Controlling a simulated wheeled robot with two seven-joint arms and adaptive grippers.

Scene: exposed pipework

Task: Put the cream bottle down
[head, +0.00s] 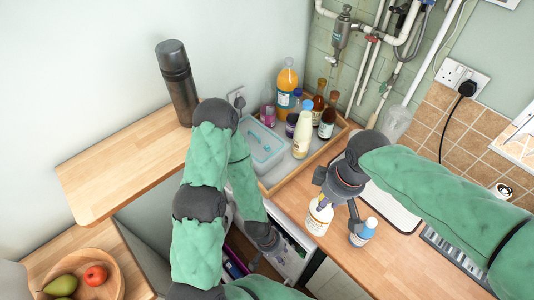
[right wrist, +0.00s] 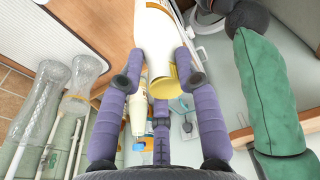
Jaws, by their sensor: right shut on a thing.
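The cream bottle (head: 319,218) is pale, with an orange-marked label and a yellow top, near the counter's front edge. My right gripper (head: 336,208) is shut on its upper part. In the right wrist view the bottle (right wrist: 155,38) sits between the purple fingers, its yellow end (right wrist: 190,80) towards the camera. I cannot tell whether its base touches the counter. A blue-capped bottle (head: 362,232) is close by on the right, partly beside a finger. My left gripper (head: 271,264) hangs low in front of the counter, fingers apart and empty.
A wooden tray (head: 318,152) behind holds several bottles and a teal-lidded box (head: 262,145). A white board (head: 393,209) lies right of it. A dark flask (head: 177,80) stands on the left shelf. Pipes (head: 370,62) run up the back wall. Bare counter (head: 370,272) shows in front.

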